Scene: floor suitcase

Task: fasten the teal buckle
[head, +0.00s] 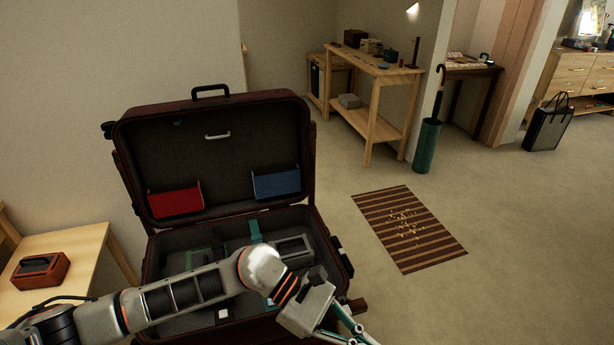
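An open dark red suitcase (330,262) stands with its lid (160,150) raised. A teal strap piece (256,230) shows inside the base near the hinge, beside a grey box (292,246). I cannot make out a buckle's two halves; much of the base is hidden behind my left arm. My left gripper (345,330) is over the suitcase's front right corner, partly cut off by the bottom edge. Its fingertips do not show clearly, so I cannot tell whether it is open or holding anything. My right gripper is not in view.
The lid has a red pocket (176,202) and a blue pocket (277,185). A wooden table with a red box (41,270) is at left. A striped mat (408,228) lies on the floor to the right. A workbench (372,70) and green umbrella stand (427,146) stand behind.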

